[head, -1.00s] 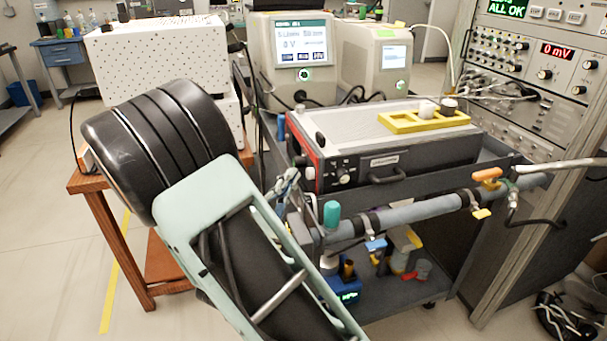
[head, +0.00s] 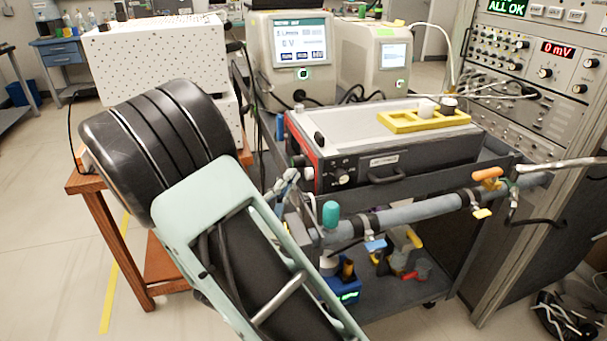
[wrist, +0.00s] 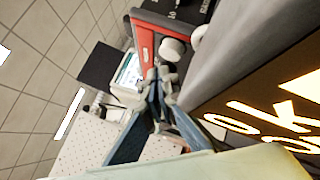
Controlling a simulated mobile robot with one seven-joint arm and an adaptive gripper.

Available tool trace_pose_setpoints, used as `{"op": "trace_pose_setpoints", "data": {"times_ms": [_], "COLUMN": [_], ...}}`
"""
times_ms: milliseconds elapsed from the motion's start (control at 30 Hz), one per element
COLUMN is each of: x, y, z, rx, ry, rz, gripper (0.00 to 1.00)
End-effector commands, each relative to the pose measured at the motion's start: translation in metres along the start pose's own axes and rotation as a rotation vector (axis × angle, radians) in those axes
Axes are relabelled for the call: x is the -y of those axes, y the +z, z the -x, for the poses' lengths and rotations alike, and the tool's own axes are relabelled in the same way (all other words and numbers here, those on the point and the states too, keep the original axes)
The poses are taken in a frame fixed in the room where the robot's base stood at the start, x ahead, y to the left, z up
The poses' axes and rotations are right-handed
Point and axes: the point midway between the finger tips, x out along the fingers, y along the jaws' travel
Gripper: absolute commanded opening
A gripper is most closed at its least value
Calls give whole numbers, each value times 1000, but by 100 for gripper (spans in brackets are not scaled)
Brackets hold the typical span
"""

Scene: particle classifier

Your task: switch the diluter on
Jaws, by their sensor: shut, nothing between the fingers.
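A grey-topped box with a black front (head: 405,168) and a red left edge sits on the cart; its label is too small to read, and I cannot tell for sure that it is the diluter. Its front has round knobs (head: 342,178) at the left end and a black handle. My gripper (head: 288,178) is at the left front of this box, with its fingers shut and empty. In the wrist view the closed fingertips (wrist: 160,76) point towards the red edge (wrist: 148,45), close to a pale knob (wrist: 172,48). Contact cannot be told.
A grey pipe (head: 415,209) with valves runs along the cart's front. A yellow rack (head: 400,123) lies on the box. Two screened instruments (head: 302,88) (head: 372,90) stand behind. A white perforated cabinet (head: 155,60) stands left, an electronics rack (head: 490,135) right. Floor is free at left.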

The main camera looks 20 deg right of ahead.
Motion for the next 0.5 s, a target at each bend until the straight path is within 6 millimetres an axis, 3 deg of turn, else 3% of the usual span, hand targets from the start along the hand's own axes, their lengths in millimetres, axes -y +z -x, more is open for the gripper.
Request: {"op": "trace_pose_setpoints", "data": {"times_ms": [33, 500], "x": [13, -9], "y": [13, -7], "z": [-5, 19], "rx": [37, 34], "ry": [-24, -17], "rz": [28, 22], "gripper": [0, 0]}}
